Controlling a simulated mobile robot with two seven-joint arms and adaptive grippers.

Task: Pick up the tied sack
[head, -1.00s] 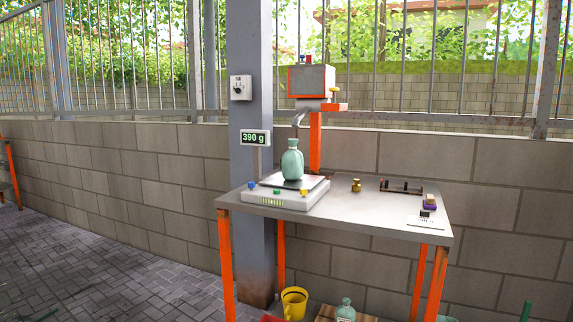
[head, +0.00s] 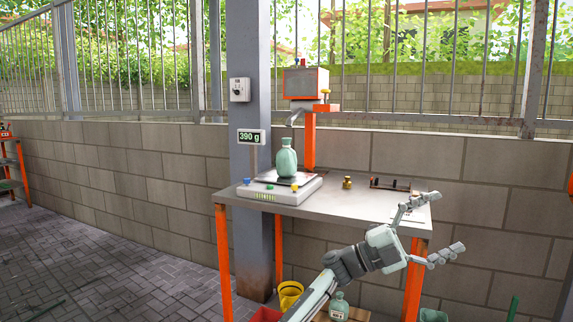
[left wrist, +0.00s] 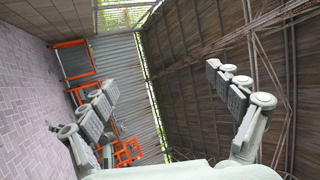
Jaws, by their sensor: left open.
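A pale green tied sack (head: 285,160) with a narrowed neck stands upright on the scale (head: 272,191) on the table. A second similar green sack (head: 339,307) with a label is low down under the table, partly cut off by the frame. My left gripper (head: 447,222) is open and empty in front of the table's right end, right of and lower than the sack on the scale. The left wrist view shows its spread fingers (left wrist: 170,98) with nothing between them, and no sack there. My right gripper is not in view.
The grey table (head: 340,208) has orange legs. A brass weight (head: 347,183) and a dark rack (head: 389,184) stand right of the scale. A display (head: 251,137) reads 390 g. A yellow bucket (head: 290,295) is below.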

